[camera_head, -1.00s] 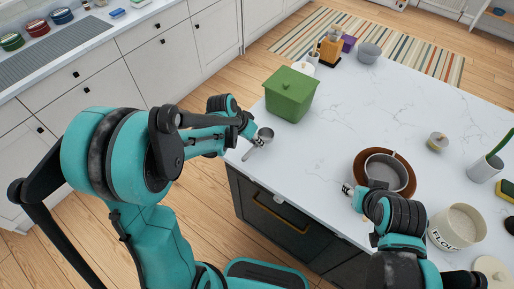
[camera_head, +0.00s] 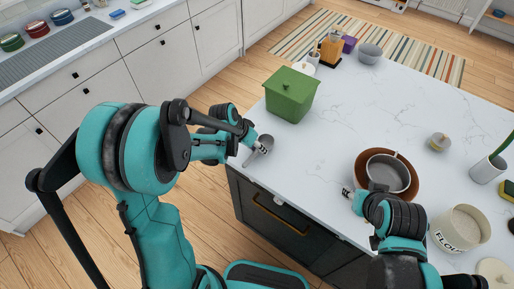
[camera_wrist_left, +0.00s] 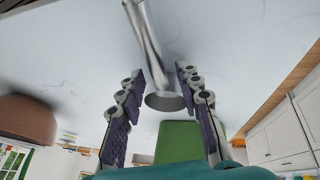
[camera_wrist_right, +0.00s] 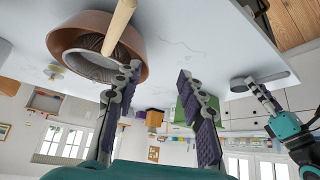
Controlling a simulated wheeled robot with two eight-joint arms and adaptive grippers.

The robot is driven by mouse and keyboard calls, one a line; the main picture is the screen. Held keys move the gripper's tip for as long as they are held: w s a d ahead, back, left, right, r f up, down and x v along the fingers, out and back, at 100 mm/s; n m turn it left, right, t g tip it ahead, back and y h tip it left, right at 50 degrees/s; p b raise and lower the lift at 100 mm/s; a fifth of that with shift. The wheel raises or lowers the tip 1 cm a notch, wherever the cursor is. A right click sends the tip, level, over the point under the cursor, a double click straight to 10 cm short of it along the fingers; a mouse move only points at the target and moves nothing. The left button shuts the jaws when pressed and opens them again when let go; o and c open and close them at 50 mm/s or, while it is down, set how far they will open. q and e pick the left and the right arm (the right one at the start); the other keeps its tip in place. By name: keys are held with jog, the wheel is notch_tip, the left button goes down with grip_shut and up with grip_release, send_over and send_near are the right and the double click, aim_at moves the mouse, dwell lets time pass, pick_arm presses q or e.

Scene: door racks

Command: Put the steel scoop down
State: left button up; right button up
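The steel scoop (camera_head: 267,141) rests at the counter's near-left edge, its handle pointing toward the edge. In the left wrist view its round cup (camera_wrist_left: 165,101) shows between the fingers and its handle (camera_wrist_left: 150,45) runs upward beyond them. My left gripper (camera_head: 262,148) is at the scoop; its fingers (camera_wrist_left: 160,75) stand apart on either side, with gaps to the cup. The scoop also shows in the right wrist view (camera_wrist_right: 258,79). My right gripper (camera_head: 346,192) is left of the brown bowl; its fingers (camera_wrist_right: 158,75) are apart with nothing between them.
A brown bowl (camera_head: 413,186) holds a metal sieve (camera_head: 388,171), whose wooden handle (camera_wrist_right: 119,25) shows close to my right fingers. A green lidded box (camera_head: 290,97) stands just behind the scoop. A flour tin (camera_head: 459,232) stands at right. The counter's middle (camera_head: 350,120) is clear.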

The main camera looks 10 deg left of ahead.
pick_arm(q)
jog(key=shift+r, duration=0.35)
jog(key=p+v, duration=0.3)
jog(key=v, duration=0.9)
jog(key=s+r+n+t+y, duration=0.3)
jog(key=s+r+n, duration=0.1)
jog(key=s, duration=0.9)
jog(key=shift+s+a+r+t+y, duration=0.3)
jog(key=shift+r+t, duration=0.1)
jog(key=shift+r, duration=0.3)
